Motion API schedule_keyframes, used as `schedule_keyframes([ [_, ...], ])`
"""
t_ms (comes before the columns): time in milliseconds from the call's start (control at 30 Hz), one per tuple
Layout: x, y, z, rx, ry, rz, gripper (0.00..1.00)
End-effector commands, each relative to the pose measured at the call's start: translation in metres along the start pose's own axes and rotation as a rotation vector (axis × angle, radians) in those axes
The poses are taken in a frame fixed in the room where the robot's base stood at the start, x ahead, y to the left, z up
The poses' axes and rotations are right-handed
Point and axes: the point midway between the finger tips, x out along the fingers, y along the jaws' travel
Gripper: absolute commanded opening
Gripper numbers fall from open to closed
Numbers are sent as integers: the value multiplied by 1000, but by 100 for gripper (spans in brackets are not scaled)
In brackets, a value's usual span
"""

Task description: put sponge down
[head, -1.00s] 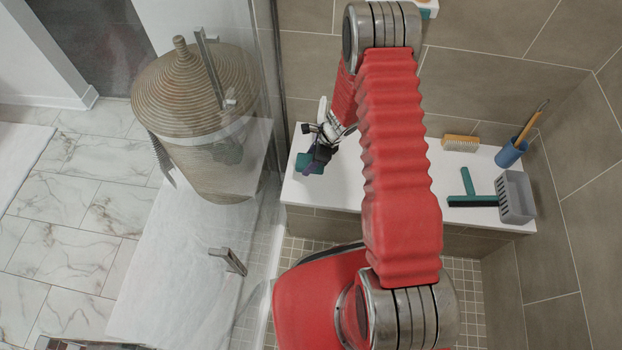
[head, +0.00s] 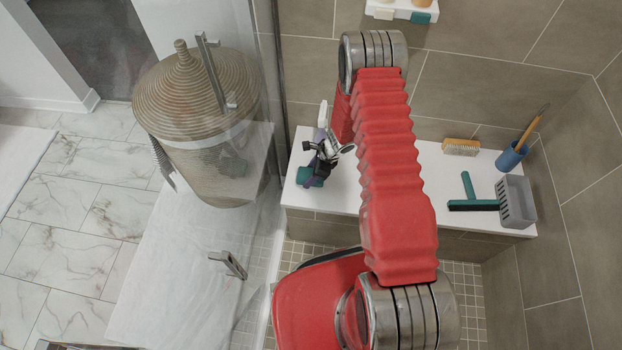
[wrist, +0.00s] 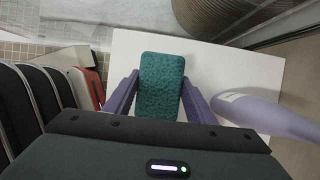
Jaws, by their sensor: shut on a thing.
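The sponge (wrist: 161,85) is a teal rounded block between the two purple fingers of my gripper (wrist: 160,97) in the wrist view. My gripper is shut on it. In the head view my gripper (head: 314,172) is over the left end of the white bench (head: 345,190), and a teal bit of the sponge (head: 315,182) shows at its tip. Much of the sponge is hidden there by my gripper. I cannot tell whether the sponge touches the bench top (wrist: 215,62).
A pale lilac bottle (wrist: 262,112) stands right beside my gripper. A brush (head: 461,147), a squeegee (head: 473,204), a grey basket (head: 516,201) and a blue cup (head: 511,155) occupy the bench's right end. A glass panel (head: 268,110) borders its left end.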

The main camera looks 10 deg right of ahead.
Motion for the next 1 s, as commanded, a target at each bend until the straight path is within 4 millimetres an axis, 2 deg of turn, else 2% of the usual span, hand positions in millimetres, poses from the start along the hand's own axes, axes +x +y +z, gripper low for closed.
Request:
schedule_keyframes([
  [267, 28, 1, -12, 0, 1, 2, 25],
  [667, 31, 1, -14, 0, 0, 1, 25],
  [700, 31, 0, -14, 0, 0, 1, 51],
  [933, 31, 0, -14, 0, 0, 1, 68],
  [1000, 31, 0, -14, 0, 0, 1, 69],
])
